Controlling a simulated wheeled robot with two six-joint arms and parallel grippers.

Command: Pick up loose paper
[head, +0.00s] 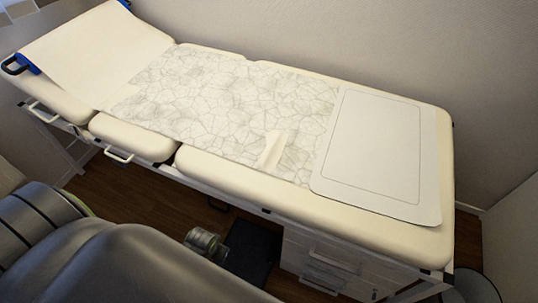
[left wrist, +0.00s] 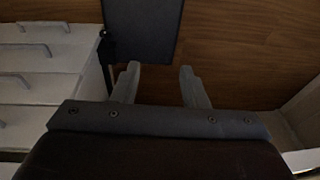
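A crinkled, patterned sheet of loose paper (head: 215,100) lies flat across the middle of the cream exam table (head: 300,205). A small plain cream strip (head: 271,150) lies on its lower right part. A smooth cream paper sheet (head: 95,50) covers the raised left end. In the left wrist view my left gripper (left wrist: 160,85) is open and empty, with its two fingers apart. It faces the dark wooden floor and is away from the paper. My right gripper is not in view.
A white pad with an outlined rectangle (head: 375,145) lies on the table's right end. White drawers (head: 325,262) stand under the table; drawers (left wrist: 45,60) also show in the left wrist view. A dark flat panel (left wrist: 143,30) is near the left fingers. A wall runs behind the table.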

